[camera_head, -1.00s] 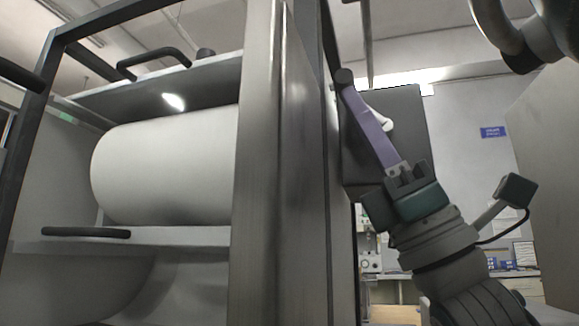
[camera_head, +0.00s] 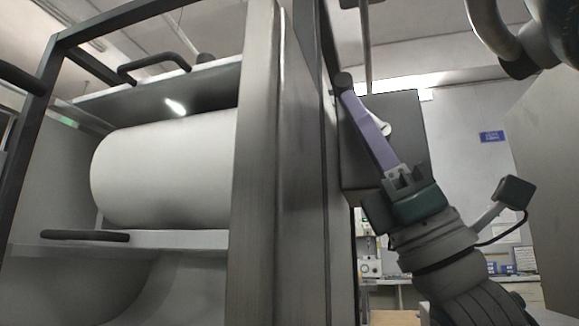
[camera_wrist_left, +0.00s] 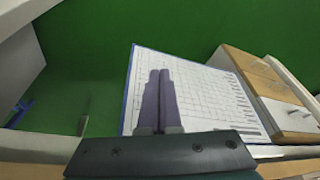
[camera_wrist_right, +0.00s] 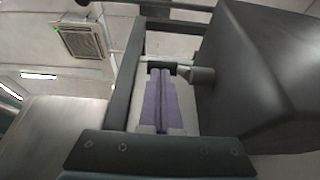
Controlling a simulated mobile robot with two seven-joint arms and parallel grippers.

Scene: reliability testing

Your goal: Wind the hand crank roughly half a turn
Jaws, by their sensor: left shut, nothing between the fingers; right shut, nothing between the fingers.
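The hand crank is on the side of a dark box (camera_head: 410,130) on the machine's right flank. Its dark grip (camera_head: 343,80) shows at the tips of my right gripper (camera_head: 347,95), and a pale hub piece (camera_head: 386,127) shows behind the purple fingers. In the right wrist view, the dark grip (camera_wrist_right: 161,67) lies just beyond the fingertips, with a grey shaft (camera_wrist_right: 200,75) at the box. The fingers hide part of the crank, and I cannot tell whether they touch it. The right fingers are shut and empty. My left gripper (camera_wrist_left: 160,75) is shut and empty, away from the crank.
The machine has a white drum (camera_head: 165,170), a broad metal post (camera_head: 262,170) and a dark frame. The left wrist view shows a gridded sheet (camera_wrist_left: 205,95), a green surface and a wooden cabinet (camera_wrist_left: 270,85). A grey panel (camera_head: 550,170) stands at the far right.

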